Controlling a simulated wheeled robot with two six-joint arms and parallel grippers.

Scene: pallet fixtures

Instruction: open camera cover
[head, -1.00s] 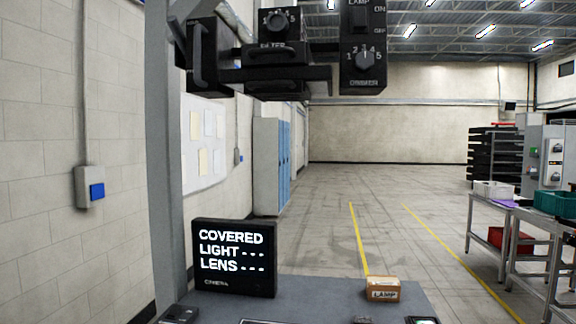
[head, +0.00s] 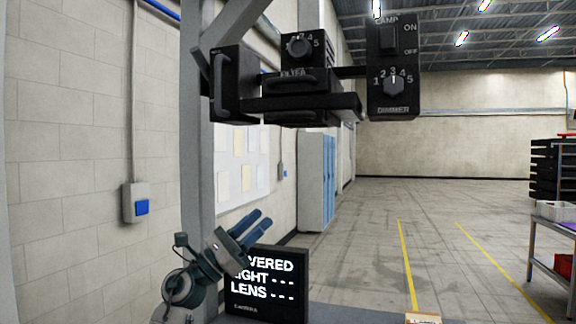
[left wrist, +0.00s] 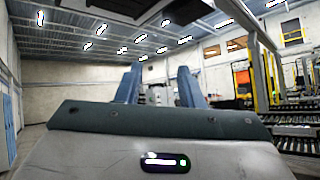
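The black camera assembly (head: 310,105) hangs on a grey post at the upper middle of the head view. A black panel with a vertical handle (head: 235,85), which looks like the cover, is at its left end. A small black monitor (head: 266,285) below reads COVERED, with dashes for light and lens. My left gripper (head: 264,221) is in front of the monitor's upper left corner, well below the assembly, pointing up and right. Its fingers stand apart with nothing between them, also in the left wrist view (left wrist: 160,85). My right gripper is not in view.
A dimmer box with a lamp switch (head: 394,65) is right of the assembly, and a filter knob (head: 299,47) is on top. The grey post (head: 197,170) stands beside my left gripper. A small cardboard box (head: 423,318) is at the bottom edge. The space right of the monitor is clear.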

